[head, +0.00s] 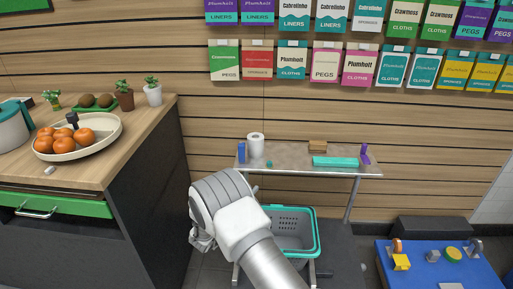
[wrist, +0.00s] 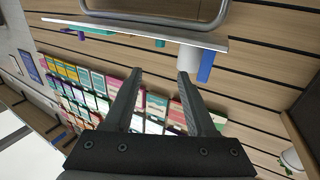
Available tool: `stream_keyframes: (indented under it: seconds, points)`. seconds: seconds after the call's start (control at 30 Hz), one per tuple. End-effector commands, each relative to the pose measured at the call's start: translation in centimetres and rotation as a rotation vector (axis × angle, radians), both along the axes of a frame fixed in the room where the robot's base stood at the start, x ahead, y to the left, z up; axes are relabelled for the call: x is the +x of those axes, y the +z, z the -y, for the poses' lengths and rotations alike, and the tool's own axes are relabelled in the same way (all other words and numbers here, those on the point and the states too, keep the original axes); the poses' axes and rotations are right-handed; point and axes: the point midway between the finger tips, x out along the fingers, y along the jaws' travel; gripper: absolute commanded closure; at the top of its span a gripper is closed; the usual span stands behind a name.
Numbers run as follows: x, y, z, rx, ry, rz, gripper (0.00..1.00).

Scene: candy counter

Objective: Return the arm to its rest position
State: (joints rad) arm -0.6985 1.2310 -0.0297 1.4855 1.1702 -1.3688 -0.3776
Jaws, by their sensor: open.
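My arm reaches into the head view from the bottom, its pale links bent in front of the small wall table. My gripper (wrist: 160,76) shows in the wrist view with its two dark fingers apart and nothing between them. In the head view my gripper is mostly hidden behind my arm's links. The wrist view is turned over, with the table (wrist: 130,30) at its top edge and a white roll (wrist: 188,62) and a blue box (wrist: 206,66) beyond the right fingertip.
The table (head: 290,173) carries the white roll (head: 255,145), a teal box (head: 334,162) and small items. A teal-rimmed basket (head: 318,240) stands below it, behind my arm. A wooden counter (head: 150,125) with a bowl of oranges (head: 108,146) is left. A blue surface (head: 425,275) is right.

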Motion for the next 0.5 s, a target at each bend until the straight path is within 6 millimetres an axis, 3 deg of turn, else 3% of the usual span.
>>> stream_keyframes:
  seconds: [0.17,0.5]
  points:
    - [1.2,1.9,0.1,0.04,0.027,-0.014,0.44]
    - [4.7,12.1,0.7,0.236,0.227,-0.135,0.44]
